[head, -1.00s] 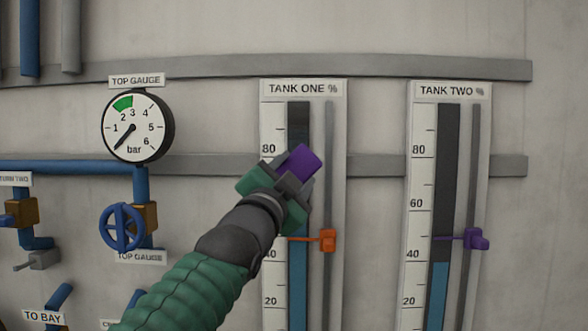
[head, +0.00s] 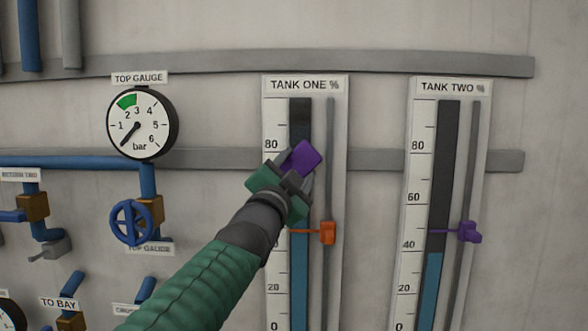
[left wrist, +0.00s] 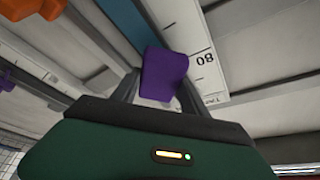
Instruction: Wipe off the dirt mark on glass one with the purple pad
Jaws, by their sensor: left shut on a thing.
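The purple pad (head: 306,157) is held between the fingers of my left gripper (head: 295,172), which is shut on it. The pad also shows in the left wrist view (left wrist: 164,76). The pad is in front of the tank one glass (head: 300,115), a dark tube with blue in its lower part. I cannot tell whether the pad touches the glass. The gripper and arm hide the middle of the glass and part of its scale. I see no clear dirt mark; the glass behind the pad is hidden. My right gripper is not in view.
An orange pointer (head: 327,232) sits on the tank one rail, just below and right of the gripper. The tank two glass (head: 436,280) with a purple pointer (head: 469,232) is to the right. The top gauge (head: 142,124) and blue valve wheel (head: 131,222) are to the left.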

